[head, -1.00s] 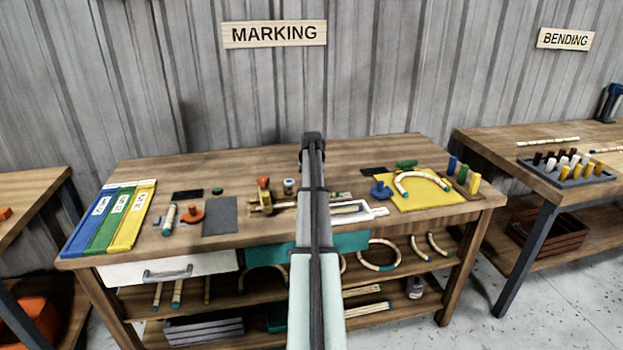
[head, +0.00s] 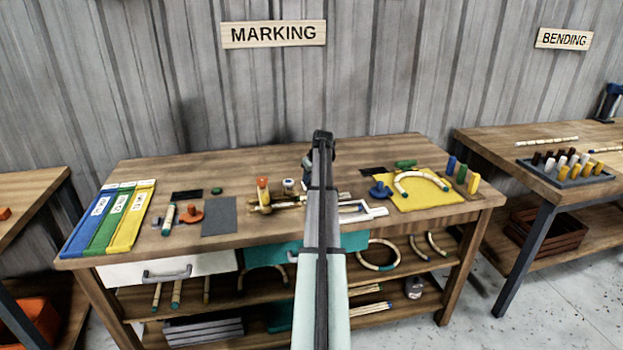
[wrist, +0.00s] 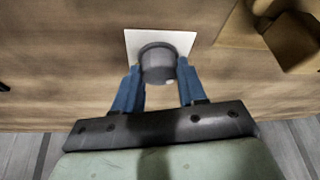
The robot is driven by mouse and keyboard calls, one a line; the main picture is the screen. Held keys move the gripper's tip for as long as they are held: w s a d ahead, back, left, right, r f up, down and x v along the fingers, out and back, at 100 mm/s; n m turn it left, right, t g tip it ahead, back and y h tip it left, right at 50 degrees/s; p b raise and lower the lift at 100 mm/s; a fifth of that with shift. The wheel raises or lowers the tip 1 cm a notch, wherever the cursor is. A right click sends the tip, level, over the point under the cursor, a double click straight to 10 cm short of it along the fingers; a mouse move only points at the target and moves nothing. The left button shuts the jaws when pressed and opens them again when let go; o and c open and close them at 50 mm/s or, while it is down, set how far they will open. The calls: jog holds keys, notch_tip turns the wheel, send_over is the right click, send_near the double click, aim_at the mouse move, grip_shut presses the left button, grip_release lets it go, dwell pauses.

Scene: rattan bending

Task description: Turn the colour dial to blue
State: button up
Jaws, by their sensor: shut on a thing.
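In the wrist view, a dark grey round dial (wrist: 158,60) stands on a white square plate (wrist: 183,38) on the wooden tabletop. My gripper (wrist: 159,74) has its blue fingers on either side of the dial and is shut on it. A small light spot shows on the dial's near edge. No colour marks can be made out on the plate. In the head view my arm covers the middle of the marking table, and I cannot make out the dial or my fingertips there.
A brass-coloured fixture (wrist: 292,40) stands close on the right in the wrist view. On the marking table (head: 260,160) are blue, green and yellow strips (head: 110,217), an orange piece (head: 191,216) and a yellow mat (head: 425,200). The table's back strip is clear.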

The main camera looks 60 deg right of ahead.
dwell(0.3)
jog(key=o, duration=1.1)
jog(key=shift+c, duration=0.2)
jog(key=shift+r, duration=0.1)
jog(key=v, duration=1.3)
jog(key=shift+r, duration=0.25)
jog(key=shift+s+a, duration=0.1)
